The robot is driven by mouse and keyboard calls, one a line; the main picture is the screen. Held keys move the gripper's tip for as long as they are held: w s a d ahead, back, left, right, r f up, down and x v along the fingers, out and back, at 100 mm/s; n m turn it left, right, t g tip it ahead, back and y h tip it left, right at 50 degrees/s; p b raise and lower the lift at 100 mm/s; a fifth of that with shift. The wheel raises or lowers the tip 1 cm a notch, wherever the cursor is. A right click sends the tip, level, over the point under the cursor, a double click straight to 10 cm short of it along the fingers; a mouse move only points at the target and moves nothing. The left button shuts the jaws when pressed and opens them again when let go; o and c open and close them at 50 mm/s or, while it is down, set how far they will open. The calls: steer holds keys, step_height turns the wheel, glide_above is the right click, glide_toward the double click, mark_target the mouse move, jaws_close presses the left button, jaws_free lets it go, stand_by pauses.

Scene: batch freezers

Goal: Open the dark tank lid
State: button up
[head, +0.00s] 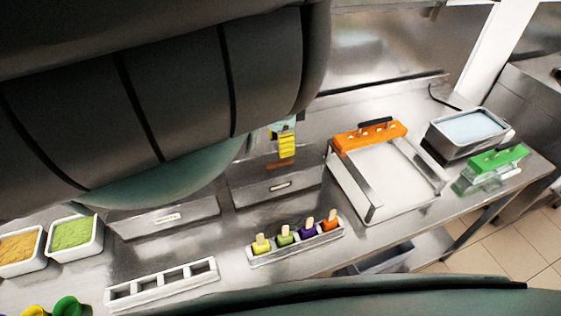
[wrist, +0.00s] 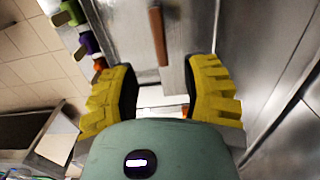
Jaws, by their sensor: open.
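A steel tank (head: 262,195) with a small label on its front stands behind the ice-pop rack, in the middle of the head view. A brown-orange bar handle (head: 280,162) shows on its top; in the wrist view a brown handle (wrist: 158,35) stands on a grey steel surface. My gripper (head: 286,145), with yellow ribbed fingers, is just above and behind this handle in the head view. In the wrist view my gripper (wrist: 160,88) is open and empty, the handle lying ahead between its fingers, apart from them. A second tank (head: 165,218) is partly hidden by my arm. I cannot tell which lid is dark.
A rack of colored ice pops (head: 296,240) and an empty white rack (head: 160,284) stand in front. Green (head: 75,234) and tan tubs are at left. An orange-topped mold frame (head: 385,180) and a blue-filled basin (head: 466,128) are right. My arm covers the upper left.

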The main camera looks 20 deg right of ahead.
mark_target(281, 162)
steer(key=f, duration=0.5)
steer(key=shift+d+f, duration=0.2)
steer(key=shift+f, duration=0.05)
steer(key=shift+a+f, duration=0.2)
steer(key=shift+f, duration=0.5)
jaws_close()
